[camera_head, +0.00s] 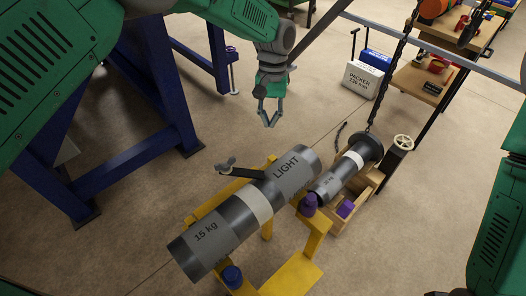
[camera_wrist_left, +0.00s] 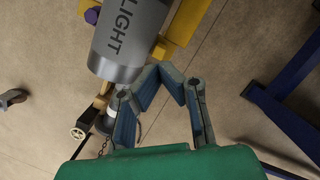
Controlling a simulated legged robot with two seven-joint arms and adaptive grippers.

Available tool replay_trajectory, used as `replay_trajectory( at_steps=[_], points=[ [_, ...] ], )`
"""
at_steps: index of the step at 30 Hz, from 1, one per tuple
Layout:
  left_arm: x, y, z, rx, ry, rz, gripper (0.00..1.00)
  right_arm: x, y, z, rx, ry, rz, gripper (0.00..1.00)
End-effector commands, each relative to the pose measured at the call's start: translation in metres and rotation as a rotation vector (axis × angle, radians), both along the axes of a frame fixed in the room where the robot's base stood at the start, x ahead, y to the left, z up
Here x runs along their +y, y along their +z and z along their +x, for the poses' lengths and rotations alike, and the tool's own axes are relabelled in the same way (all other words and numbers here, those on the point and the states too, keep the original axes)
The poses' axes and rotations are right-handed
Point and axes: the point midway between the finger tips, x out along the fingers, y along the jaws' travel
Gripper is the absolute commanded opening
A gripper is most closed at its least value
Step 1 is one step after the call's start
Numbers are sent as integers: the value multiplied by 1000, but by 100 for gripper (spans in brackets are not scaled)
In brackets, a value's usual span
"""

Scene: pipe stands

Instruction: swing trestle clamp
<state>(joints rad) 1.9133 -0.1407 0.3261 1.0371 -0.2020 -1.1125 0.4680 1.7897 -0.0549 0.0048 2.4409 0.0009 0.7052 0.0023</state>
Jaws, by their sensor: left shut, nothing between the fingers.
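The yellow trestle (camera_head: 292,276) carries a grey pipe (camera_head: 224,225) marked "15 kg" and "LIGHT", with a pale band round its middle. The clamp (camera_head: 246,172) is a dark arm with a grey hooked end, sticking out left from the trestle's far side beside the pipe. My left gripper (camera_head: 268,123) hangs beyond the pipe, to the right of the clamp's end and apart from it. Its fingers are shut and empty. In the left wrist view the fingers (camera_wrist_left: 162,72) appear beside the pipe's end (camera_wrist_left: 128,45). My right gripper is out of view.
A smaller dark pipe (camera_head: 337,180) hangs on a chain (camera_head: 386,85) by a wooden crate (camera_head: 345,218) and a handwheel (camera_head: 403,142). Blue steel frames (camera_head: 160,80) stand at left. A white packer box (camera_head: 362,80) and a shelf (camera_head: 421,84) stand at the back. Floor around my left gripper is clear.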

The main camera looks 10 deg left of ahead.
Motion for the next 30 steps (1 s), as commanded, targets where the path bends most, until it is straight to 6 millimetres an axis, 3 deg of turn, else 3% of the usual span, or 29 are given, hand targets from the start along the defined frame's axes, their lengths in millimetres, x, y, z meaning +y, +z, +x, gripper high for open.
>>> replay_trajectory(
  at_steps=[5,18,24,30],
  points=[
    [-1,-13,-8,20,-7,-4,0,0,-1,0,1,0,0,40],
    [-3,-100,-30,18,-5,-3,0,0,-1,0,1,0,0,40],
    [-5,-94,-55,14,-6,-2,0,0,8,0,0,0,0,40],
    [-6,-95,-66,14,-3,-2,0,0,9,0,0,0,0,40]
  ],
)
